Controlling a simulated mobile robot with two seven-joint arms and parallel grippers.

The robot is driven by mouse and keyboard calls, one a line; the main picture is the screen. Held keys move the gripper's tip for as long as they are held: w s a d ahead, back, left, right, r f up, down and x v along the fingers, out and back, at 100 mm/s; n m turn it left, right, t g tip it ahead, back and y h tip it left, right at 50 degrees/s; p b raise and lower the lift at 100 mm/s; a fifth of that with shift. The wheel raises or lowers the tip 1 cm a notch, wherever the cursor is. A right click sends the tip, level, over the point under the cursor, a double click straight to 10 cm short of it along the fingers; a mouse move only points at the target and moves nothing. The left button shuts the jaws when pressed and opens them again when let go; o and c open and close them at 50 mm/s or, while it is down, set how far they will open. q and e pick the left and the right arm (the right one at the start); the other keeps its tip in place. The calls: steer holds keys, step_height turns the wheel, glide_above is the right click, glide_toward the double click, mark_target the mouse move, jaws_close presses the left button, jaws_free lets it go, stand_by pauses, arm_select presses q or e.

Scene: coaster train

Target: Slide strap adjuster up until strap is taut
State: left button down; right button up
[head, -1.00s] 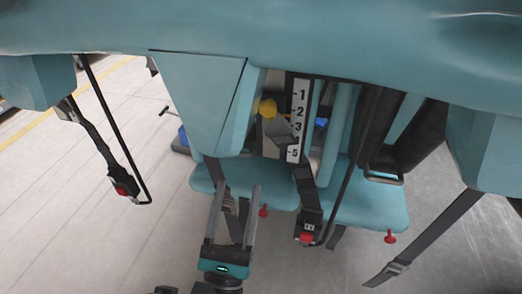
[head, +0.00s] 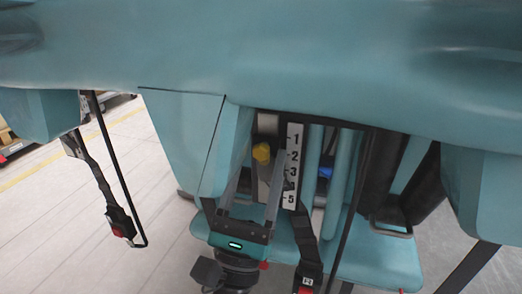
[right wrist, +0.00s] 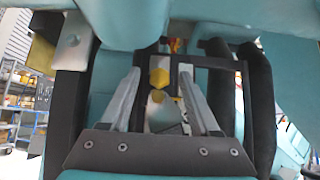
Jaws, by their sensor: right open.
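My right gripper (head: 260,160) is open, its fingers pointing up in front of the seat's numbered scale (head: 292,165). A yellow knob (head: 262,153) shows between the fingertips; the right wrist view also shows it between the tips (right wrist: 159,78), and I cannot tell if they touch it. A grey piece below the knob is partly hidden by the fingers. A dark strap (head: 303,235) hangs right of the gripper, ending in a buckle with a red button (head: 306,290). Another dark strap (head: 208,208) is mostly hidden behind my gripper. I cannot clearly make out the strap adjuster. My left gripper is out of view.
Teal seat parts (head: 180,135) hang close above and left of the gripper. A teal seat base (head: 375,262) lies below. Another strap with a red-button buckle (head: 118,226) hangs at left, beside a thin black bar. A loose strap (head: 470,268) hangs at right.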

steer(key=shift+x, duration=1.15)
